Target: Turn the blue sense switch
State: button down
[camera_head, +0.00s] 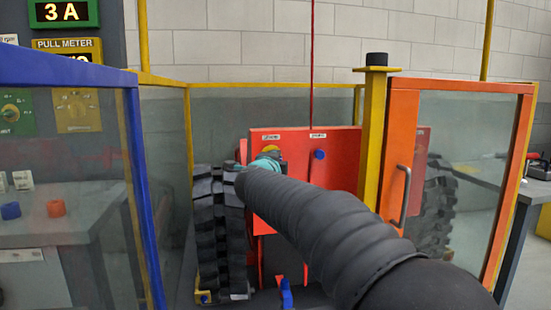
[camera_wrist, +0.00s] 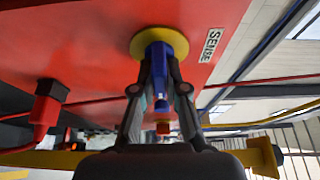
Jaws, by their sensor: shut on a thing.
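The blue sense switch (camera_wrist: 162,50) sits on a round yellow plate (camera_wrist: 136,46) on the red panel, beside a white label (camera_wrist: 211,45) reading "SENSE" in the wrist view. My gripper (camera_wrist: 160,88) has its two fingers on either side of the switch, shut on it. In the head view my arm reaches to the upper left of the red carrier panel (camera_head: 340,176). The switch itself is covered in that view.
A second blue knob (camera_head: 319,154) is on the panel to the right. A black track (camera_head: 217,230) stands left of the panel. An orange-framed glass door (camera_head: 458,160) is at right and a blue-framed screen (camera_head: 60,68) at left. A red fitting (camera_wrist: 48,102) sticks out nearby.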

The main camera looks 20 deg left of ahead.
jog(key=shift+d, duration=0.1)
dwell(0.3)
jog(key=c, duration=1.2)
grip_release()
jog(key=shift+w, duration=0.15)
jog(key=s+d, duration=0.1)
jog(key=s, duration=1.1)
jog(key=shift+d, duration=0.4)
jog(key=shift+a, duration=0.1)
